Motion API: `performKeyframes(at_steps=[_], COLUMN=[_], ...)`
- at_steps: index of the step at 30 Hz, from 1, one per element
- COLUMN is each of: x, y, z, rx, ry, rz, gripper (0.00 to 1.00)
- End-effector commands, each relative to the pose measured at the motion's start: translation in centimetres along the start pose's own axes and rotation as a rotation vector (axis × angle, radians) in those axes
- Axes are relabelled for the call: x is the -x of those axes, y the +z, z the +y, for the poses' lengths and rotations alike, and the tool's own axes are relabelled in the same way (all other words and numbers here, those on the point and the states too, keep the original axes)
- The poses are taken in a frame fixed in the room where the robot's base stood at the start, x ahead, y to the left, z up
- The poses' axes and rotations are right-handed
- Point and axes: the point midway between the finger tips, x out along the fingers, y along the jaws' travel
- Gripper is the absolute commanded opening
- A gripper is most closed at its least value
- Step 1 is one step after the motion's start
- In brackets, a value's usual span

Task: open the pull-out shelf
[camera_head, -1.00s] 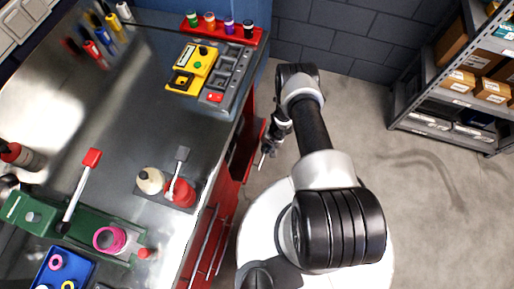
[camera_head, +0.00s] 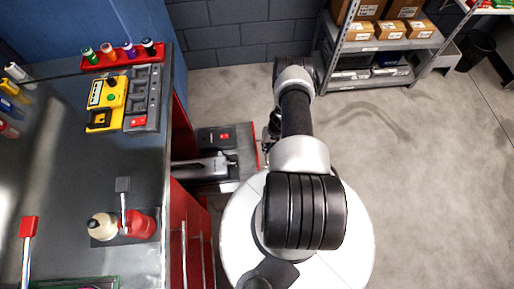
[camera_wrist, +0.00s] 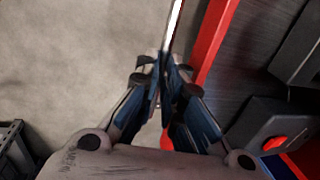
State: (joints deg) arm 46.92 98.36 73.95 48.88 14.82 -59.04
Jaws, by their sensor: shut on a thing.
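The pull-out shelf (camera_head: 232,182) stands out from the red cabinet under the bench, its grey deck and red front edge showing. In the wrist view its red front (camera_wrist: 212,42) runs beside my gripper (camera_wrist: 165,75). The fingers are shut on a pale bar-like handle (camera_wrist: 174,25) along that front. In the head view my gripper (camera_head: 268,140) is at the shelf's front edge, partly hidden by my arm.
A grey tool (camera_head: 200,166) and a dark box with a red button (camera_head: 224,136) lie on the shelf. The bench top (camera_head: 70,165) is at left. A storage rack (camera_head: 385,55) stands at the back. The floor at right is clear.

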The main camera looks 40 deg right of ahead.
Motion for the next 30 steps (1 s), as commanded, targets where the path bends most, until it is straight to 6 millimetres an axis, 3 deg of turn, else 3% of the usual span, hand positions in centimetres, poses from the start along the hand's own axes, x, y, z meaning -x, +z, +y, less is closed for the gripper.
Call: performKeyframes(at_steps=[7,20,21,30], x=[0.09,0.12,0.12,0.2], y=[0.13,0.13,0.13,0.04], z=[1.27,1.41,1.41,1.39], rx=[0.0,0.0,0.0,0.0], ry=[0.001,0.001,0.001,0.0], rz=[-0.002,-0.002,-0.002,0.0], gripper=[0.0,0.0,0.11,0.3])
